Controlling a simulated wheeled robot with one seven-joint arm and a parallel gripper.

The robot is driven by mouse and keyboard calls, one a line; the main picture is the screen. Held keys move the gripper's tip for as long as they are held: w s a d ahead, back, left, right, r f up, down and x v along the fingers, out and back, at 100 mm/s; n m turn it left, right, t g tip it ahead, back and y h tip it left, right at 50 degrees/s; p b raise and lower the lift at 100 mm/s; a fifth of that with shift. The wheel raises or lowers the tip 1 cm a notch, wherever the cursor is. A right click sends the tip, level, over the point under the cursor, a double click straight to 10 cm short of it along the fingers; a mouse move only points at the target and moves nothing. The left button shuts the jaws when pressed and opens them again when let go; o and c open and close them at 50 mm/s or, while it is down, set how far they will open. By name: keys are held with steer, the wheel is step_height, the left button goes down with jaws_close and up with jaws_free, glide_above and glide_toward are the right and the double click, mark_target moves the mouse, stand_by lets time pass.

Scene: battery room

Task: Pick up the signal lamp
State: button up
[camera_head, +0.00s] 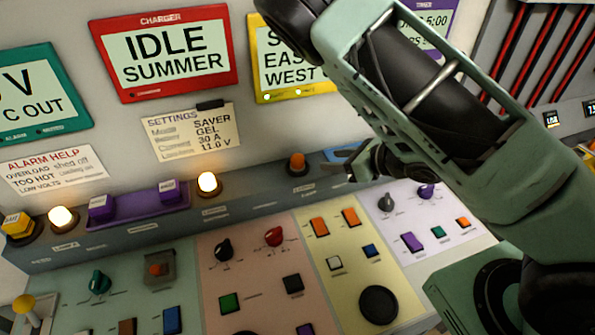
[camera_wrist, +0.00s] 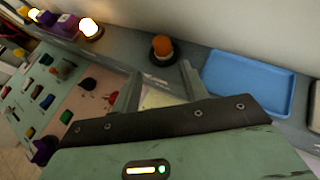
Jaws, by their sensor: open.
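Several dome lamps stand along the grey ledge above the sloped control panel, and I cannot tell which one the task names. An unlit orange lamp (camera_head: 297,163) on a dark round base is nearest my gripper (camera_head: 352,168). Two others glow: a middle lamp (camera_head: 208,183) and a left lamp (camera_head: 62,217). In the wrist view the unlit orange lamp (camera_wrist: 162,46) stands beyond my open fingers, roughly in line with the gap between them (camera_wrist: 162,82). The gap is empty, and the fingers are apart from the lamp. The lit middle lamp (camera_wrist: 89,28) is to its left.
A blue tray (camera_wrist: 247,82) lies on the ledge right of the orange lamp; my arm partly hides it in the head view. Purple blocks (camera_head: 135,203) sit between the lit lamps. Knobs and buttons cover the panel (camera_head: 245,265) below. A wall with display signs (camera_head: 165,52) rises behind.

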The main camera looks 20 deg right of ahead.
mark_target(302, 159)
steer(key=b, duration=0.1)
steer(key=f+b, duration=0.1)
steer(key=b, duration=0.1)
steer(key=shift+w+a, duration=0.2)
steer(key=shift+w, duration=0.15)
steer(key=shift+w+a+f+b, duration=0.1)
steer(key=shift+f+b, duration=0.05)
steer(key=shift+b, duration=1.1)
steer(key=x, duration=0.2)
steer(key=b+x, duration=0.1)
steer(key=x, duration=0.1)
steer(key=b+x, duration=0.1)
steer(key=x, duration=0.1)
steer(key=shift+w+a+r, duration=0.1)
steer(key=shift+w+r, duration=0.15)
steer(key=shift+p+x, duration=0.95)
steer(key=shift+x, duration=2.05)
steer(key=c, duration=0.7)
